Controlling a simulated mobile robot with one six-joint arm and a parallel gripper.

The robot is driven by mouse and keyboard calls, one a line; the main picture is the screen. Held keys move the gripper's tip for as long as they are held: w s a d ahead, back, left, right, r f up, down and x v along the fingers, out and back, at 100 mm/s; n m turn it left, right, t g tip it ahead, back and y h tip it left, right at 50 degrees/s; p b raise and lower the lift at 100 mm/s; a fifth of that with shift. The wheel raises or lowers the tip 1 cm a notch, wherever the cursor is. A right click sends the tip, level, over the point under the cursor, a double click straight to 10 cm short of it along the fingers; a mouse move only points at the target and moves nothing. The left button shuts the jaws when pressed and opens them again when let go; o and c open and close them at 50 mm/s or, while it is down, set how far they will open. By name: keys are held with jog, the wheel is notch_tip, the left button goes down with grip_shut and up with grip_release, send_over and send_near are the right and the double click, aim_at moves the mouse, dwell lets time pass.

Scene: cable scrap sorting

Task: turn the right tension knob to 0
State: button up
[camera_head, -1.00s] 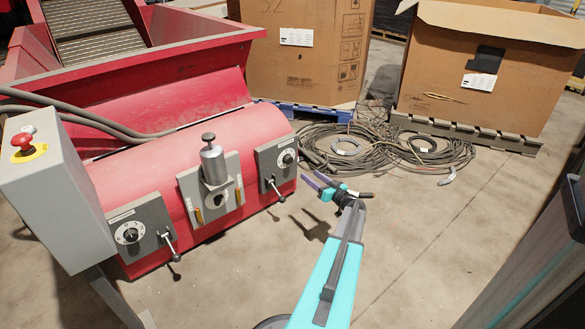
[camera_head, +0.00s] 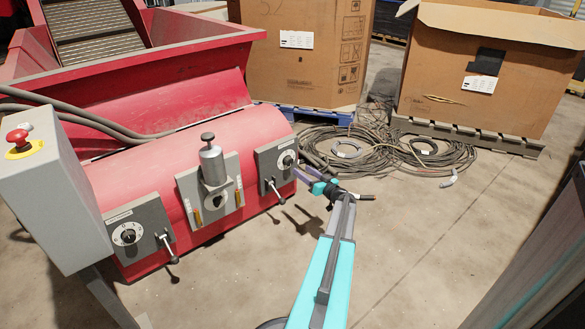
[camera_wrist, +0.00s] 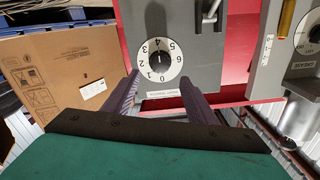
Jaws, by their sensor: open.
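The right tension knob (camera_head: 288,160) is a small dark knob on a white numbered dial, on a grey plate at the right end of the red machine. It also shows in the wrist view (camera_wrist: 158,57), with the dial's numbers around it; I cannot tell for sure where its pointer stands. My gripper (camera_head: 302,174) is open, its purple fingers pointing at this plate. In the wrist view the fingers of my gripper (camera_wrist: 159,80) stand apart on either side of the dial's lower part. Nothing is between them, and they do not visibly touch the knob.
A lever (camera_head: 275,190) hangs below the right plate. A grey cylinder (camera_head: 213,165) stands on the middle plate, and another dial (camera_head: 127,233) is at the left. A control box with a red button (camera_head: 17,137) stands far left. Cables (camera_head: 395,152) lie on the floor behind my arm.

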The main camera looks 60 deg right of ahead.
aim_at(291, 162)
jog(key=b+x, duration=0.3)
jog(key=x, duration=0.5)
jog(key=c, duration=1.1)
